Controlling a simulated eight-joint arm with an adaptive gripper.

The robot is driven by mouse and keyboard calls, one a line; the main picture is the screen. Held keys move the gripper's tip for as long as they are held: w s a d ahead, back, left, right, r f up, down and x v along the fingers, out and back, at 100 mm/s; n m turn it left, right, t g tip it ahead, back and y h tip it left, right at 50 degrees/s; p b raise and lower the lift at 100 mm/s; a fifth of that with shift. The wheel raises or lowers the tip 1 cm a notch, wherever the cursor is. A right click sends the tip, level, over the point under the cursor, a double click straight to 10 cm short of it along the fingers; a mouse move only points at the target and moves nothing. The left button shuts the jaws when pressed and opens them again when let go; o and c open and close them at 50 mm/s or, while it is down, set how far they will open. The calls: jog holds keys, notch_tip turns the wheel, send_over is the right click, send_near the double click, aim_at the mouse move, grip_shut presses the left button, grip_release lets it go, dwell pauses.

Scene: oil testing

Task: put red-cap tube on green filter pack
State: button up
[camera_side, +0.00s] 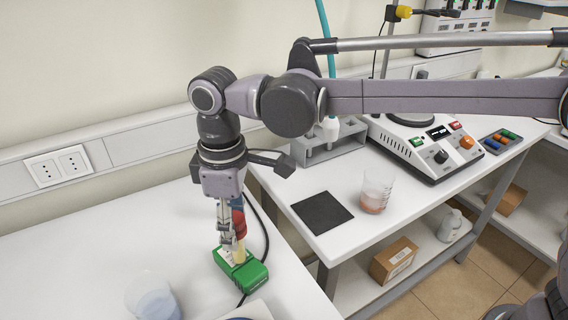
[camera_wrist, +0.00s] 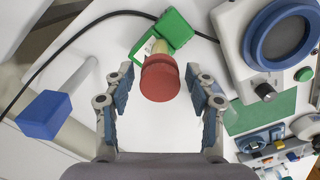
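The red-cap tube (camera_side: 239,222) stands about upright, its pale yellowish lower end on the green filter pack (camera_side: 256,276) in the side view. In the wrist view the red cap (camera_wrist: 160,83) faces the camera, and the green filter pack (camera_wrist: 174,27) shows beyond it. My gripper (camera_side: 231,241) is over the pack, with its fingers down around the tube. In the wrist view my gripper (camera_wrist: 160,76) is open, one finger on each side of the cap, with a gap visible on both sides. The tube's exact contact with the pack is partly hidden.
A beaker of bluish liquid (camera_side: 153,300) stands left of the pack. A black cable (camera_side: 266,225) runs close by. A blue-ringed device (camera_wrist: 228,40) and a blue-ended object (camera_wrist: 44,115) flank my gripper. The right bench holds a grey rack (camera_side: 355,141) and a black mat (camera_side: 322,212).

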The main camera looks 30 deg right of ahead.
jog(key=shift+r, duration=0.15)
notch_tip(320, 180, up, 12)
dwell(0.8)
jog(key=d+f+m+t+y, duration=0.25)
jog(key=d+m, duration=0.25)
jog(key=d, duration=1.3)
jog(key=s+d+f+m+t+h, duration=0.1)
jog(key=s+d+f+m+t, duration=0.1)
jog(key=s+d+f, duration=0.3)
jog(key=s+d+f+m+t+h, duration=0.1)
jog(key=s+d+f+m, duration=0.3)
jog(key=d+f, duration=0.4)
jog(key=d+t, duration=0.1)
jog(key=d, duration=0.2)
jog(key=shift+s+d+t, duration=0.25)
jog(key=shift+s+t, duration=0.1)
